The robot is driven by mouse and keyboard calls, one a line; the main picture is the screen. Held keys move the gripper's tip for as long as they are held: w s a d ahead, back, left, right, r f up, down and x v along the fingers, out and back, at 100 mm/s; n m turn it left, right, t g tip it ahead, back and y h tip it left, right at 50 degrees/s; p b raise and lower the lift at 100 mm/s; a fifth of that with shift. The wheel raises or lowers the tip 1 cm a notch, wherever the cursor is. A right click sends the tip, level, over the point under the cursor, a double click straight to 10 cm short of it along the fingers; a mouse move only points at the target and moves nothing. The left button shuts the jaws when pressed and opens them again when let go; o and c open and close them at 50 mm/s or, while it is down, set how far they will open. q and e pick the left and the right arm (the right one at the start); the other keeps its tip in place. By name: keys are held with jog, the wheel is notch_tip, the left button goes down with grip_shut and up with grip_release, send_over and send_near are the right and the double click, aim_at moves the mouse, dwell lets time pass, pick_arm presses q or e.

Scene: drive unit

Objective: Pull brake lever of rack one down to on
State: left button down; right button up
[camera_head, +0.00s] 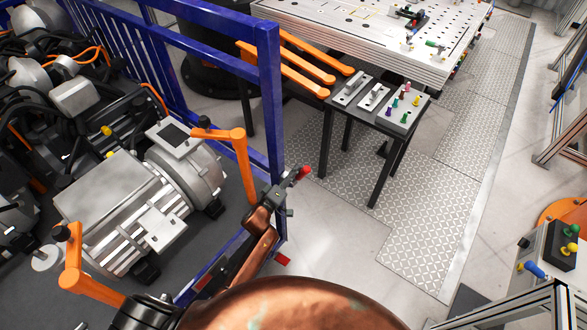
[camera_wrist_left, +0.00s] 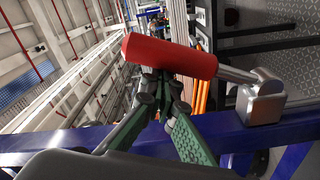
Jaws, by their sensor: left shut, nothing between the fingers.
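The brake lever's red handle (camera_head: 303,172) stands by the corner post of the blue rack (camera_head: 270,110). In the left wrist view the red handle (camera_wrist_left: 170,56) lies across the picture, tilted down to the right. A grey metal arm runs from its right end to a bracket (camera_wrist_left: 263,103) on the blue beam. My left gripper (camera_head: 284,188) is shut and empty, close to the handle. Its green-sided fingers in the left wrist view (camera_wrist_left: 163,85) meet just below the handle, which partly hides the tips; contact cannot be told. My right gripper is out of view.
A grey motor (camera_head: 130,210) with orange brackets sits in the rack. A dark side table (camera_head: 385,125) with small trays stands behind, beside a perforated worktable (camera_head: 360,40). A control box with coloured knobs (camera_head: 562,245) is at the right. The floor between is clear.

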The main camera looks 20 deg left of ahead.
pick_arm(q)
jog(key=shift+s, duration=0.1)
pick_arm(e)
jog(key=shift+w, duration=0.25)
pick_arm(q)
jog(key=shift+d, duration=0.1)
